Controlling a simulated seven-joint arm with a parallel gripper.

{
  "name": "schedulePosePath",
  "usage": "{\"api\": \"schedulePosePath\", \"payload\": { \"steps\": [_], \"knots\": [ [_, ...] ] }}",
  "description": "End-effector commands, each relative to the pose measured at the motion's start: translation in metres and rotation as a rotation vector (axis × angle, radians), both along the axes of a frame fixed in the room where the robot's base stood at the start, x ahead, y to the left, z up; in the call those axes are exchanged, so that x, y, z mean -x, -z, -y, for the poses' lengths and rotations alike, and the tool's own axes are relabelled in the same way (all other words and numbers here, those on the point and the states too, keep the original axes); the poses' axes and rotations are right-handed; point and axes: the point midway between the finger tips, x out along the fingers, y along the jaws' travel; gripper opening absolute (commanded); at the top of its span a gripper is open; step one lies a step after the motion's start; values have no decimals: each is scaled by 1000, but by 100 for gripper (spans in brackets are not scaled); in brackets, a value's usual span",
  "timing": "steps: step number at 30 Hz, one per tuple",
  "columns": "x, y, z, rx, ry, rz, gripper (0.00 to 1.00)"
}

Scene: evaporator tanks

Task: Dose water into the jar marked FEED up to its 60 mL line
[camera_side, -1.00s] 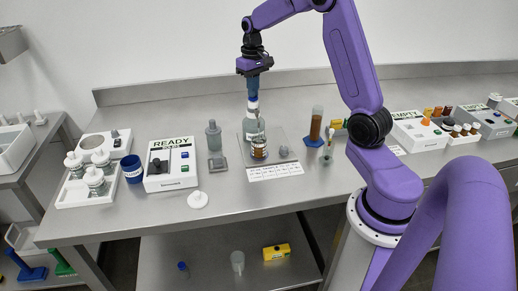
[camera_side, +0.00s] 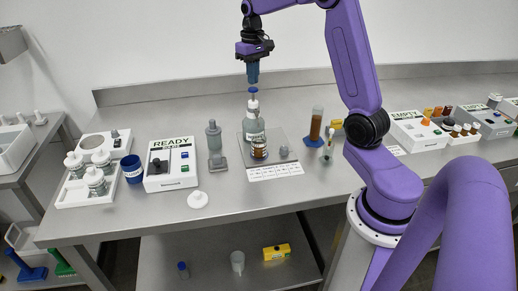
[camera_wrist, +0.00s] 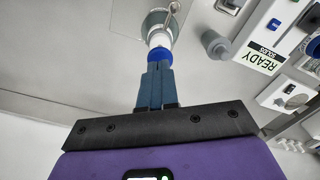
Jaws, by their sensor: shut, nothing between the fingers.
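A clear dispenser bottle (camera_side: 253,126) with a white neck and blue top knob (camera_side: 253,90) stands upright on a grey plate (camera_side: 284,140). A small jar with a brown band (camera_side: 259,150) stands in front of the bottle; its marking and water level are too small to read. My gripper (camera_side: 253,81) is shut and empty, pointing down just above the knob, with a slight gap in the side view. In the wrist view my fingertips (camera_wrist: 156,70) are together beside the blue knob (camera_wrist: 159,56); the spout (camera_wrist: 172,14) shows past it, and the jar is not clearly visible.
A READY box (camera_side: 171,165) and a grey stand (camera_side: 216,146) are left of the plate. A brown-filled cylinder (camera_side: 316,124) stands to its right. A white lid (camera_side: 197,199) lies at the front. The bench front right of the lid is clear.

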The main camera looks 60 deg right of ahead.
Motion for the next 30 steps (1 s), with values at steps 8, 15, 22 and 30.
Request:
{"api": "schedulePosePath", "payload": {
  "steps": [8, 15, 22, 30],
  "knots": [
    [0, 0, 0, 0, 0, 0, 0],
    [0, 1, 0, 0, 0, -1, 0],
    [0, 10, 0, 0, 0, -1, 0],
    [0, 20, 0, 0, 0, 0, 0]
  ]
}}
